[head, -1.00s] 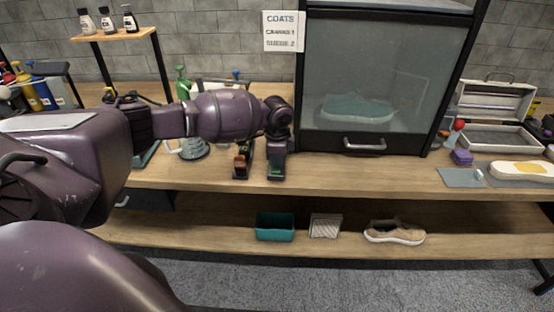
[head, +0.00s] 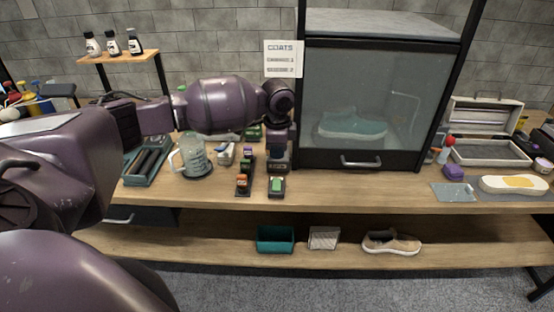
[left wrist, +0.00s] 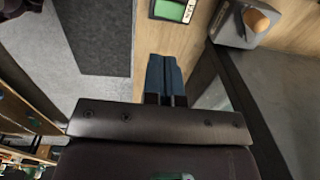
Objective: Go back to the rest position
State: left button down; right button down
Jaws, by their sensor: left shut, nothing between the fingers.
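My left gripper (head: 278,161) hangs from my purple arm above the workbench (head: 350,186), just left of the glass-fronted cabinet. It is shut and empty; its closed fingers (left wrist: 165,76) show in the left wrist view. A small dark device with a green face (head: 277,186) lies on the bench below and in front of the gripper, apart from it. The device also shows in the left wrist view (left wrist: 174,9). My right gripper is in neither view.
The cabinet (head: 362,158) holds a teal shoe (head: 352,125). A clear jug (head: 196,158) and a narrow tray of small blocks (head: 244,178) stand left of the gripper. On the lower shelf are a teal bin (head: 275,238) and a beige sneaker (head: 391,242).

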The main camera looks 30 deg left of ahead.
pick_arm(q)
jog(key=shift+s+d+r, duration=0.1)
jog(key=shift+r, duration=0.55)
